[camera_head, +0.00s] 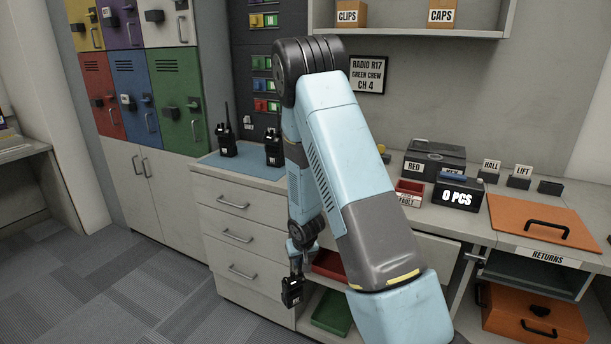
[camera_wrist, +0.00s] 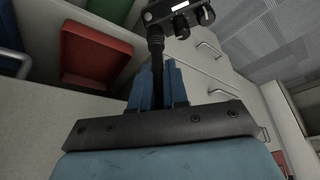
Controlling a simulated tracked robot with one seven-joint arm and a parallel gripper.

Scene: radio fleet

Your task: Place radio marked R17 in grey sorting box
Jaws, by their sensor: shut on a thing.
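My gripper (camera_head: 297,268) is shut on a black radio (camera_head: 292,292), which hangs below it in front of the white drawer cabinet. In the wrist view the gripper's blue fingers (camera_wrist: 157,85) close around the radio's antenna, with the body (camera_wrist: 178,14) beyond them at the top edge. I cannot read a mark on this radio. A wall sign (camera_head: 367,75) reads "RADIO R17 GREEN CREW CH 4". I cannot pick out a grey sorting box for certain in either view.
Two other radios (camera_head: 226,138) (camera_head: 273,149) stand on a blue mat on the counter. A red tray (camera_head: 329,266) and a green tray (camera_head: 332,313) lie on low shelves; the red one also shows in the wrist view (camera_wrist: 94,57). Open carpet (camera_head: 120,290) lies left.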

